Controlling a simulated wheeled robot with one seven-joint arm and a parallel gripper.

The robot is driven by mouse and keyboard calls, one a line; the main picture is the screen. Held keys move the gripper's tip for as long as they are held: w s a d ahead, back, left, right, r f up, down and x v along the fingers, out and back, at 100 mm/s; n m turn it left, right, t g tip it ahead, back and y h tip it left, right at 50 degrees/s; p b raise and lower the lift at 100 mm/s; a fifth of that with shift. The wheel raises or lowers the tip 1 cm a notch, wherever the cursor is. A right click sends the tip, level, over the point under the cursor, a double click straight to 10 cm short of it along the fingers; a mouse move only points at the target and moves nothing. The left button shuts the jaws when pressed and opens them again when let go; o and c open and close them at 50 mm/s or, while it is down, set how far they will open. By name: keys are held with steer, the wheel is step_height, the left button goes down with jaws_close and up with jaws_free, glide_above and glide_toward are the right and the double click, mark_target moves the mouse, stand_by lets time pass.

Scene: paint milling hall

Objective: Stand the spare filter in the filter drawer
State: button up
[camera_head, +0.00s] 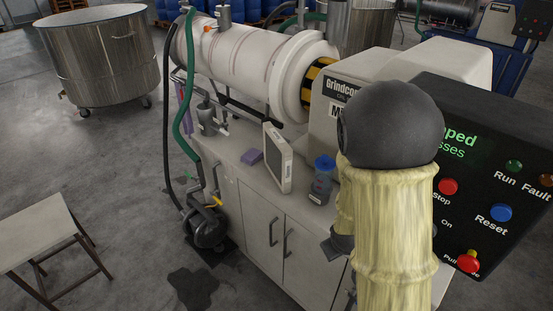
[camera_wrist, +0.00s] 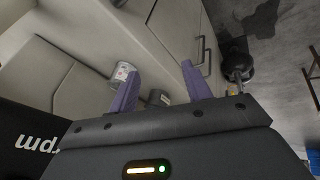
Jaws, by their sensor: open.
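My gripper (camera_wrist: 158,68) is open and empty, its two purple fingers apart in the wrist view. In the head view my sleeved arm hides most of it. A pale framed flat panel (camera_head: 278,158), perhaps the spare filter, stands tilted on the cabinet top (camera_head: 228,150), left of my arm. I cannot make out a filter drawer in either view; my arm covers part of the machine front.
A blue-lidded jar (camera_head: 322,180) stands between the panel and my arm. The control box (camera_head: 480,170) with buttons is at the right. Cabinet doors (camera_head: 262,232) with handles face the floor. A pump (camera_head: 207,228), hoses and a stool (camera_head: 45,235) stand left.

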steer(key=s+a+r+m+g+y, duration=0.1)
steer(key=s+r+m, duration=0.3)
steer(key=s+r, duration=0.4)
steer(key=shift+s+a+r+m+g+y, duration=0.3)
steer(key=shift+s+a+r+m+g, duration=0.15)
steer(key=shift+a+g, duration=0.4)
steer(key=shift+w, duration=0.1)
steer(key=shift+c, duration=1.4)
